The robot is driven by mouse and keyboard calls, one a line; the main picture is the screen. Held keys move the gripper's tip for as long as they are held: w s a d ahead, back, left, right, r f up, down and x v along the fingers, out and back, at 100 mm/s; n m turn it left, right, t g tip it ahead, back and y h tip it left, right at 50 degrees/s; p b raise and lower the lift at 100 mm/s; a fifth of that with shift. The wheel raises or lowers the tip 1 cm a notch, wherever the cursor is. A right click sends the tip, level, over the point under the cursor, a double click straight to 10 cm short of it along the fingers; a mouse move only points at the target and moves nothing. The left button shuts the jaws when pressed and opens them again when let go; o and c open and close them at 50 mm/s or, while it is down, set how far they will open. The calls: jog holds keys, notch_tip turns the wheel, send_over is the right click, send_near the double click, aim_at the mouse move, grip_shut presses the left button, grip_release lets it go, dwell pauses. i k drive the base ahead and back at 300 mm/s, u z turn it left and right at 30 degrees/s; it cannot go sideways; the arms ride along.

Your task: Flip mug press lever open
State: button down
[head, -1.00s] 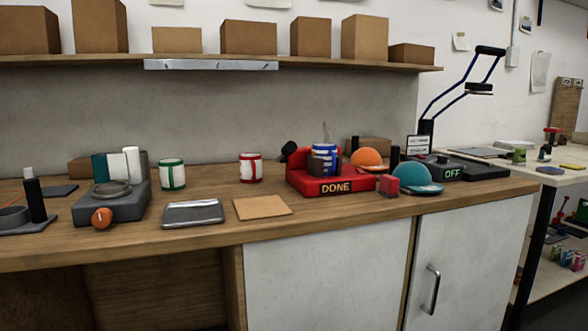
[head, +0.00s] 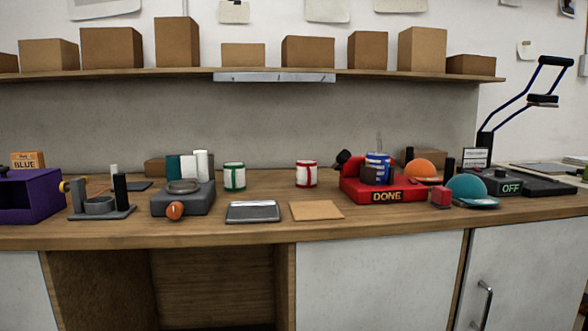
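The mug press (head: 385,192) is a red machine on the bench, right of the middle, with a lit "DONE" display on its front. A blue-and-white mug (head: 378,166) sits in it, partly hidden by a dark pad in front. A black knob (head: 343,157) sticks up at the press's left back; it looks like the lever's end. I cannot tell the lever's exact position. My gripper is not in view.
A heat press (head: 512,187) reads "OFF".

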aim_at(344, 156)
jog(key=u, duration=0.65)
jog(key=i, duration=0.5)
jog(key=u, duration=0.05)
